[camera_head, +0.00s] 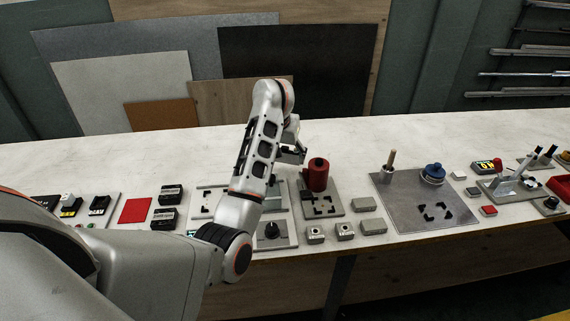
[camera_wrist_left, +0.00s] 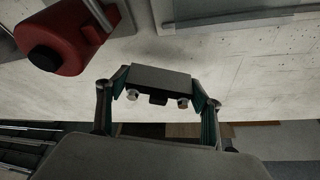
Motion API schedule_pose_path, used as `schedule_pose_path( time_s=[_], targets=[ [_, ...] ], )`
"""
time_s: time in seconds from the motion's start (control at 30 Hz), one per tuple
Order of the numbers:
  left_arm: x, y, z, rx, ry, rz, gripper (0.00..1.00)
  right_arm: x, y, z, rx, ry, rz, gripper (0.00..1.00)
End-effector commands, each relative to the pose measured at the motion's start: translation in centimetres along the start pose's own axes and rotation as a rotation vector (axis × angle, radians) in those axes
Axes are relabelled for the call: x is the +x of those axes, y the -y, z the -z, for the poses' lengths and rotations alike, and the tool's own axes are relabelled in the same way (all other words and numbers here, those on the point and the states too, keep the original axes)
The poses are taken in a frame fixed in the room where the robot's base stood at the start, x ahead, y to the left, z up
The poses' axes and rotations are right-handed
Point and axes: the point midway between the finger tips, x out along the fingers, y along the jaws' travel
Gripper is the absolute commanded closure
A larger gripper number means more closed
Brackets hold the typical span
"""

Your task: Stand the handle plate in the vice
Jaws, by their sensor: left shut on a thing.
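My left gripper (camera_head: 292,150) is above the bench behind the red cylinder, with its arm coming across from the left. In the left wrist view its fingers (camera_wrist_left: 160,86) are shut on a grey block-like plate with two round studs and a small dark part, which I take for the handle plate (camera_wrist_left: 160,75). It is held clear of the bench. In the head view the held plate is small and dark, partly hidden by the gripper. A grey fixture plate with rails (camera_head: 278,208), possibly the vice, is partly hidden behind my arm. My right gripper is not in view.
A red cylinder with a black top (camera_head: 317,176) stands on a plate with corner marks, close to my gripper; it also shows in the left wrist view (camera_wrist_left: 68,30). A large grey plate (camera_head: 400,205) with a peg and blue knob lies to the right. The bench's back strip (camera_head: 400,140) is clear.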

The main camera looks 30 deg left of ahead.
Motion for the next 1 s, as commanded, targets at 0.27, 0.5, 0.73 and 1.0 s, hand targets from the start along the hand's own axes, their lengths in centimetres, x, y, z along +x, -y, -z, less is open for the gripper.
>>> schedule_pose_path(
  time_s=[0.27,0.5,0.73,1.0],
  targets=[
    [3.0,0.0,-1.3,0.001,0.001,0.001,0.63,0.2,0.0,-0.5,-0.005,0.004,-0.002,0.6],
    [2.9,0.0,-1.2,0.0,0.0,0.0,0.63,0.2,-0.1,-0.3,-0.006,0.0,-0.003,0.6],
    [3.3,0.0,-1.4,0.0,0.002,-0.001,0.19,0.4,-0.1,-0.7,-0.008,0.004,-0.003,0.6],
    [3.3,0.0,-1.4,0.0,0.002,0.0,0.18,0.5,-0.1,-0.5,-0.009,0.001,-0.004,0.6]
  ],
)
